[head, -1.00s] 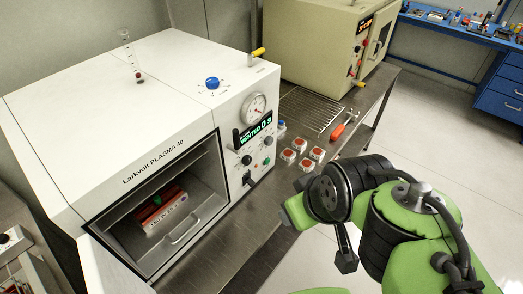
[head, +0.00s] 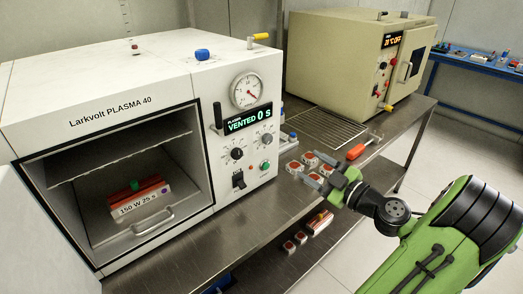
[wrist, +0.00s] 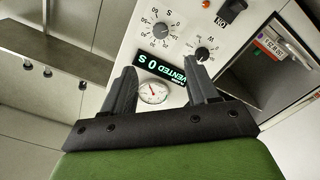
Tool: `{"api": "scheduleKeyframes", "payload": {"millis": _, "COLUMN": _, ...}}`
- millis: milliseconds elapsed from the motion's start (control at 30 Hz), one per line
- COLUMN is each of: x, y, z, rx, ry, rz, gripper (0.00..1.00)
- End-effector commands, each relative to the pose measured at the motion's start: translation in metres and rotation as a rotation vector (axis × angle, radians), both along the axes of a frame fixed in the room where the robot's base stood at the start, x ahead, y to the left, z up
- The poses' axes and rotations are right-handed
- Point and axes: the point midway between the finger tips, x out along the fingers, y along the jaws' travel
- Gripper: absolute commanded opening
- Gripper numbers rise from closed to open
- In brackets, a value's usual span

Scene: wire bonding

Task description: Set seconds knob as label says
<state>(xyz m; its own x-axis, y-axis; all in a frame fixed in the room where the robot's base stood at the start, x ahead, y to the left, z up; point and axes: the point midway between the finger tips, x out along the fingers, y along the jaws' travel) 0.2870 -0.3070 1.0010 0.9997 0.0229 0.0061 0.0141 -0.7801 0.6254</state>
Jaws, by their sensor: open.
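The white plasma machine's front panel carries the seconds knob (head: 265,139), the upper right knob; in the wrist view it is a pale knob (wrist: 161,30) in a dial marked S. The black watts knob (head: 237,154) sits left of it, marked W in the wrist view (wrist: 202,53). The label (head: 138,205), on a block inside the open chamber, reads 150 W 25 s. The display (head: 248,119) reads VENTED 0 S. My gripper (head: 314,174) is open and empty, to the right of the panel and apart from the knobs. In the wrist view its fingers point toward the panel.
A gauge (head: 246,90), a black lever (head: 218,117), a switch (head: 238,179) and a green button (head: 265,166) share the panel. Several small red-topped blocks (head: 294,167) and a red-handled tool (head: 362,148) lie on the steel bench beside my gripper. A beige oven (head: 335,60) stands behind.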

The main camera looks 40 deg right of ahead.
Motion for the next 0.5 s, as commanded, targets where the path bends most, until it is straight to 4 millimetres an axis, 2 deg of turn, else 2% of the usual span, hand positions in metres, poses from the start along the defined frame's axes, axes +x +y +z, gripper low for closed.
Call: {"api": "scheduleKeyframes", "payload": {"millis": 500, "x": 0.125, "y": 0.007, "z": 0.002, "rx": 0.001, "ry": 0.003, "rz": 0.009, "gripper": 0.59}}
